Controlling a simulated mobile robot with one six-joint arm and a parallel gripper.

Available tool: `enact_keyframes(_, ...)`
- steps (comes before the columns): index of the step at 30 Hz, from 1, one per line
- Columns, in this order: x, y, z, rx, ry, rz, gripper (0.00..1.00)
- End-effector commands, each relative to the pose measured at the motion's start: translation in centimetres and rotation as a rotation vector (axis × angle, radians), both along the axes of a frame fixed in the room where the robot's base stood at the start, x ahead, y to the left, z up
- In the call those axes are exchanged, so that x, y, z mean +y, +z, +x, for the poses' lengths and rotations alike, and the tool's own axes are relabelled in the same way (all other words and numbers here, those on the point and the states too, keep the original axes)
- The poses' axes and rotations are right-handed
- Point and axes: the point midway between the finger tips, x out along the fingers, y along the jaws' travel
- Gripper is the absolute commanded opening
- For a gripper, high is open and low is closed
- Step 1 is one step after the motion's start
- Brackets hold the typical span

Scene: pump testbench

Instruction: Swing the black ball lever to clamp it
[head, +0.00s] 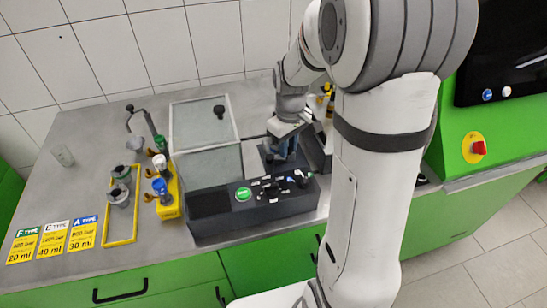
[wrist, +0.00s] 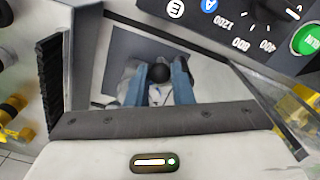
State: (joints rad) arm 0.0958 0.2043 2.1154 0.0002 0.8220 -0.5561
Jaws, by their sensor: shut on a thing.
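The black ball of the lever (wrist: 159,73) shows in the wrist view between the two blue fingers of my gripper (wrist: 158,88). The fingers are shut on the ball, one on each side. The rest of the lever is mostly hidden by the fingers. In the head view my gripper (head: 281,150) reaches down into the dark testbench housing from above. The ball cannot be made out there.
The testbench's dark control panel (head: 255,207), with a green round button (head: 243,194) and knobs, is in front of my gripper. A clear cover (head: 204,125) stands open at left. Yellow holders (head: 170,207) with pump parts are further left.

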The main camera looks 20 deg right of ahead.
Motion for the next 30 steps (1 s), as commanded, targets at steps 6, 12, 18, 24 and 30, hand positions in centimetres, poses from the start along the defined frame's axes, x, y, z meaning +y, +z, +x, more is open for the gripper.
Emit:
enact_keyframes(6, -0.1, 0.0, 0.2, -0.001, 0.000, 0.000, 0.12)
enact_keyframes(12, -0.1, 0.0, 0.4, 0.000, 0.000, 0.000, 0.12)
enact_keyframes(18, -0.3, 0.0, 1.3, -0.001, 0.000, 0.000, 0.12)
enact_keyframes(24, -0.4, 0.0, 1.6, 0.000, 0.000, 0.000, 0.12)
enact_keyframes(30, -0.4, 0.0, 1.6, 0.000, 0.000, 0.000, 0.30)
